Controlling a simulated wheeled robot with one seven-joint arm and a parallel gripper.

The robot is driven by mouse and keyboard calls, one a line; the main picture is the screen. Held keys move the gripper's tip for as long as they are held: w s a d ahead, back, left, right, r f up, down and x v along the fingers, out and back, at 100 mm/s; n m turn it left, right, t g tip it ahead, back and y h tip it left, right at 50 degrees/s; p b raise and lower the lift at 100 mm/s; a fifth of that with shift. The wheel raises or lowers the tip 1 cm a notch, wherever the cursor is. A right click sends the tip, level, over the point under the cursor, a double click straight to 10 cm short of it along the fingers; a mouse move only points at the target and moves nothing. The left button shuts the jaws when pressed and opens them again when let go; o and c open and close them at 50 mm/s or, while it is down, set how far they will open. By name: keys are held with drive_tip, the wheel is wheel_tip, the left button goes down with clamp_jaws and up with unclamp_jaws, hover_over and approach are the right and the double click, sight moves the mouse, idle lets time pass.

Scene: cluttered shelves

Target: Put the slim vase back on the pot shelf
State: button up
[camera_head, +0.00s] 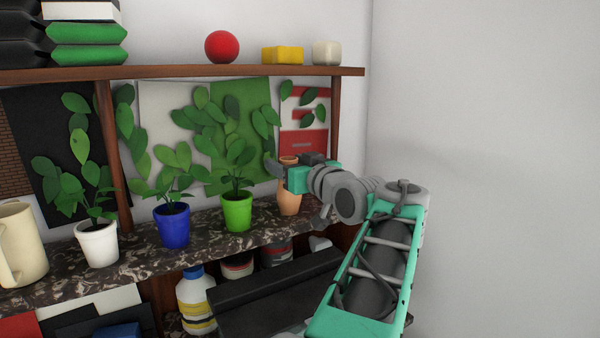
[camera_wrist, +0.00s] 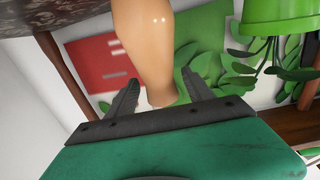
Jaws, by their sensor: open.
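The slim vase (camera_head: 289,200) is tan-orange and stands upright on the dark marbled pot shelf (camera_head: 208,222), right of the green pot. Its neck is partly hidden by my gripper (camera_head: 289,165) in the head view. In the wrist view, turned upside down, the vase (camera_wrist: 145,42) has its narrow neck between the spread fingers of my gripper (camera_wrist: 158,82). The fingers are open, with gaps seen on both sides of the neck.
A green pot (camera_head: 237,212), a blue pot (camera_head: 172,227) and a white pot (camera_head: 98,243) hold leafy plants left of the vase. A cream mug (camera_head: 22,245) stands at far left. An upper wooden shelf (camera_head: 190,71) runs above. A wooden post (camera_head: 335,115) stands close behind my gripper.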

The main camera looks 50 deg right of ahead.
drive_tip(key=b+v, duration=0.2)
drive_tip(key=v, duration=0.8)
